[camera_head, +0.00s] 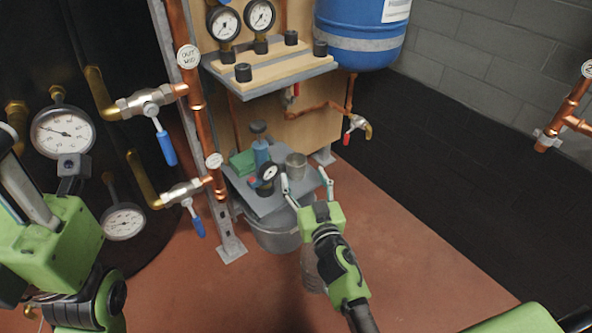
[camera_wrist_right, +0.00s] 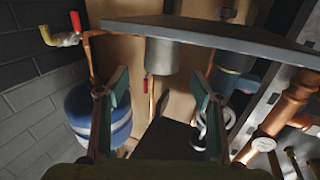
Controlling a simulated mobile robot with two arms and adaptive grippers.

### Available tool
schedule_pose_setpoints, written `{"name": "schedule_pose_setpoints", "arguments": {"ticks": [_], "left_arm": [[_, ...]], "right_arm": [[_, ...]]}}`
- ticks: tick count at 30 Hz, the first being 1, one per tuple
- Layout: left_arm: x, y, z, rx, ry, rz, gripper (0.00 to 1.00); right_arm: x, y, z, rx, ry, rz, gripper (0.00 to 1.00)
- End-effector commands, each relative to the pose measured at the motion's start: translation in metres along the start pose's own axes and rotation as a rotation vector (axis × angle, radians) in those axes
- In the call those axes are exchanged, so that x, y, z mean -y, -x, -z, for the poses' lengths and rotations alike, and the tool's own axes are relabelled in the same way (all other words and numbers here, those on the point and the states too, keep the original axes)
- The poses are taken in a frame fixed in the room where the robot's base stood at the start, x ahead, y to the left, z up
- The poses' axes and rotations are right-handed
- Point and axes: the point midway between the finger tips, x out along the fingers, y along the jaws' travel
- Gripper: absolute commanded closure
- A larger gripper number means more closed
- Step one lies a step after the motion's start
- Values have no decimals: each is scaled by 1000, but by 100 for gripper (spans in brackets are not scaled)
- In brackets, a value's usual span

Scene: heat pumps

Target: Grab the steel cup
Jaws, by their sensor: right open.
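The steel cup (camera_head: 297,165) stands upright on a small grey shelf in the middle of the head view. My right gripper (camera_head: 306,182) is open, with its fingers spread just in front of the cup, on the near side of the shelf. In the right wrist view, where the scene appears upside down, the cup (camera_wrist_right: 163,55) shows beyond and between the open fingers (camera_wrist_right: 158,108). Nothing is between the fingers. My left gripper (camera_head: 45,205) is at the left edge of the head view, partly cut off, and its jaw state is unclear.
The shelf (camera_head: 236,182) also carries a blue bottle (camera_head: 261,152), a small gauge (camera_head: 268,174) and a green box (camera_head: 241,163). A metal bucket (camera_head: 275,238) stands below. Copper pipes with blue-handled valves (camera_head: 167,147) are left. A blue tank (camera_head: 360,30) hangs above. Open floor lies right.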

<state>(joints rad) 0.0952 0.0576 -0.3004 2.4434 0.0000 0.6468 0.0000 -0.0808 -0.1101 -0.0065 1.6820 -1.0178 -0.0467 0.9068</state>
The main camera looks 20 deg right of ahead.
Motion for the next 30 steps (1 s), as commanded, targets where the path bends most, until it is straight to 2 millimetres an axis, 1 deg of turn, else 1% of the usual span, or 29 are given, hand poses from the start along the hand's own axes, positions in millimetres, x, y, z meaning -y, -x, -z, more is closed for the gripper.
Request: {"name": "schedule_pose_setpoints", "arguments": {"ticks": [1,3,8,15,18,21,26,27,29,30], "left_arm": [[0,0,1,-5,-1,-1,60],[0,0,1,-7,-1,-2,60],[-1,-1,1,-8,-1,-3,60],[-2,-1,2,-19,-3,-9,60],[-2,-2,3,-27,-4,-12,60],[-2,-6,5,-36,-4,-14,60],[-2,-8,6,-41,-5,-14,60],[-2,-8,6,-41,-5,-14,60],[-2,-8,6,-40,-5,-14,60],[-2,-8,5,-40,-5,-14,60]], "right_arm": [[1,-9,-1,-1,0,2,40],[0,-16,-1,0,2,2,40],[1,-25,-1,1,1,1,40],[2,-60,-1,0,2,1,40],[3,-70,-1,0,1,1,40],[3,-74,-1,2,0,1,40],[3,-73,-1,2,0,1,40],[3,-73,-1,2,0,1,45],[3,-73,-1,2,0,1,60],[3,-73,-1,2,0,1,71]]}}
